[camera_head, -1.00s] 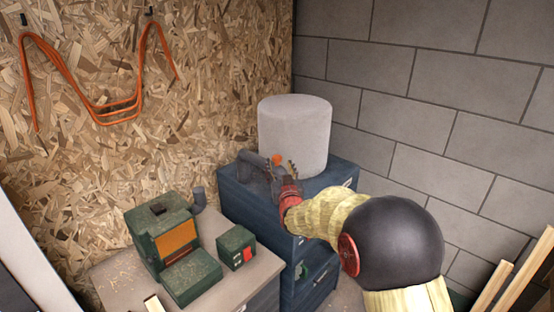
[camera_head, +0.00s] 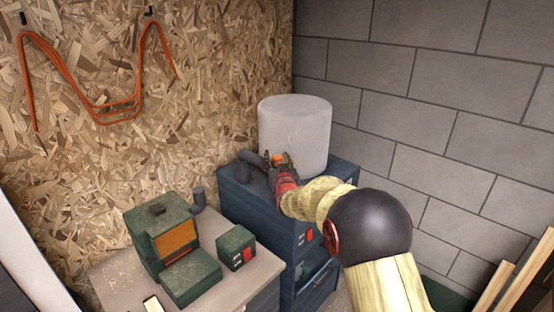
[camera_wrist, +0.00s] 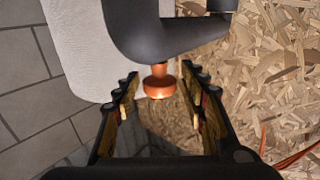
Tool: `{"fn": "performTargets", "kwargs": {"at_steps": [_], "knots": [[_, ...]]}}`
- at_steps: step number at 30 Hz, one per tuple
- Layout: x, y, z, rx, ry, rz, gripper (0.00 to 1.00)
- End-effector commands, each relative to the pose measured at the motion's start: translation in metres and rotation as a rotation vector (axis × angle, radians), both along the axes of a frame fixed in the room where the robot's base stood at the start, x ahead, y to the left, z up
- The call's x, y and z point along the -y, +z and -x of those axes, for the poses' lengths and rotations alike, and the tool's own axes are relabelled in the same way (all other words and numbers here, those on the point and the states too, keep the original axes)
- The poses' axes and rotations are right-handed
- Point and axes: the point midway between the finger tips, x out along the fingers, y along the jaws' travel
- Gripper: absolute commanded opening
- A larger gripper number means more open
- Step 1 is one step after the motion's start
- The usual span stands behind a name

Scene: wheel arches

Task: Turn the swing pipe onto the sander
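The swing pipe (camera_head: 250,158) is a dark grey bent tube lying on top of the blue cabinet, beside the pale grey drum. In the wrist view the pipe (camera_wrist: 150,32) curves across the top, with an orange knob (camera_wrist: 159,82) sticking out of it. My gripper (camera_wrist: 160,88) is open. Its fingers stand on either side of the knob with visible gaps. In the head view my gripper (camera_head: 280,162) is at the pipe and partly hides it. The green sander (camera_head: 165,232), with an orange belt and a grey upright port (camera_head: 198,200), stands lower left on the bench.
The blue cabinet (camera_head: 255,215) carries the pale drum (camera_head: 295,135). A green switch box (camera_head: 236,248) stands on the bench (camera_head: 225,290) right of the sander. Chipboard and grey block walls close the corner. Wood strips (camera_head: 515,275) lean at lower right.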

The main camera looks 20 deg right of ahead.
Motion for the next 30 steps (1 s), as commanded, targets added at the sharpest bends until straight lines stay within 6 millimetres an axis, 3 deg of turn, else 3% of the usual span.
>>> {"fn": "performTargets", "kwargs": {"at_steps": [21,30], "knots": [[-0.0001,-0.0003,0.0002,0.000,0.000,0.000,0.00],[-0.0002,-0.0003,0.0002,-0.001,0.000,0.000,0.00]]}}
